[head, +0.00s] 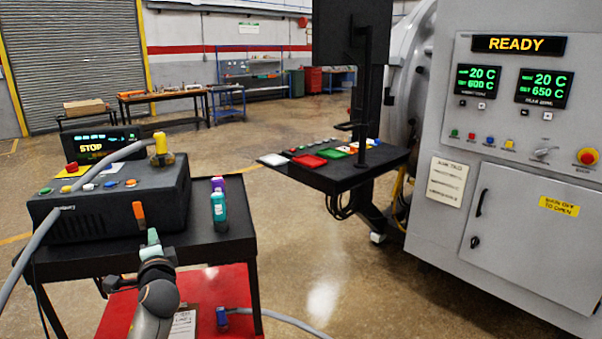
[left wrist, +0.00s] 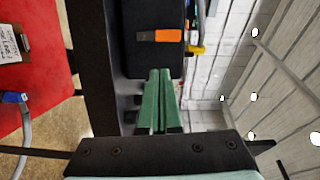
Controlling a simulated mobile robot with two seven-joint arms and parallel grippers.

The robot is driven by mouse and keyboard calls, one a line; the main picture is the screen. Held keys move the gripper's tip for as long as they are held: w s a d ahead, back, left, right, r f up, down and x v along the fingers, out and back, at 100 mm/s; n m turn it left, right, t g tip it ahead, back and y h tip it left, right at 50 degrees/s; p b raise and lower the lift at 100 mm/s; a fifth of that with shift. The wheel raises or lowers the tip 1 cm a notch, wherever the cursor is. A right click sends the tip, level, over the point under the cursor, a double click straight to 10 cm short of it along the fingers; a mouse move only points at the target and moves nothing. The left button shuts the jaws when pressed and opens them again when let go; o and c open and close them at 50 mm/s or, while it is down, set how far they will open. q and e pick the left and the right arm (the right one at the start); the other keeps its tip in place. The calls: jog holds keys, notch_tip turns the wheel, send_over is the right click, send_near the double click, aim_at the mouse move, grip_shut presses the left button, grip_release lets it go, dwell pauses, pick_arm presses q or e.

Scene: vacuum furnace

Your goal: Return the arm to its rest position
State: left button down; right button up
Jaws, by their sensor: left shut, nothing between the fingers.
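My left gripper (head: 152,238) shows at the lower left of the head view, its teal fingers pointing up towards the black cart. In the left wrist view its green fingers (left wrist: 160,75) lie together with nothing between them. Just beyond the fingertips is an orange piece (head: 139,213) at the front of the black control box (head: 120,208). The orange piece also shows in the left wrist view (left wrist: 160,35). I cannot tell how far the fingertips are from it. My right gripper is not in view.
The black cart top (head: 205,245) carries teal and purple bottles (head: 218,205) beside the box. A red lower shelf (head: 207,290) holds a clipboard and a blue connector (head: 222,318) with a grey cable. A furnace cabinet (head: 450,150) reads READY at right. Open floor (head: 320,240) lies between.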

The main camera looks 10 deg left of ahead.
pick_arm(q)
jog(key=s+d+f+n+g+h, duration=0.1)
jog(key=s+d+f+h, duration=0.4)
jog(key=f, duration=0.7)
jog(key=s+d+f+n+g+h, duration=0.1)
jog(key=s+d+f+h, duration=0.1)
jog(key=s+d+f, duration=0.7)
jog(key=s+d+f+n+g+h, duration=0.1)
jog(key=s+d+f+n, duration=0.1)
jog(key=s, duration=0.4)
jog(key=s+d+f+n+g+h, duration=0.1)
jog(key=s+d+f+n+h, duration=0.1)
jog(key=s+d+f, duration=0.3)
jog(key=s+d+f+n+g+h, duration=0.1)
jog(key=s+d+f+n+h, duration=0.1)
jog(key=s+f, duration=0.4)
jog(key=s+d, duration=0.1)
jog(key=s, duration=0.2)
jog(key=shift+s+d, duration=0.15)
jog(key=shift+s, duration=0.1)
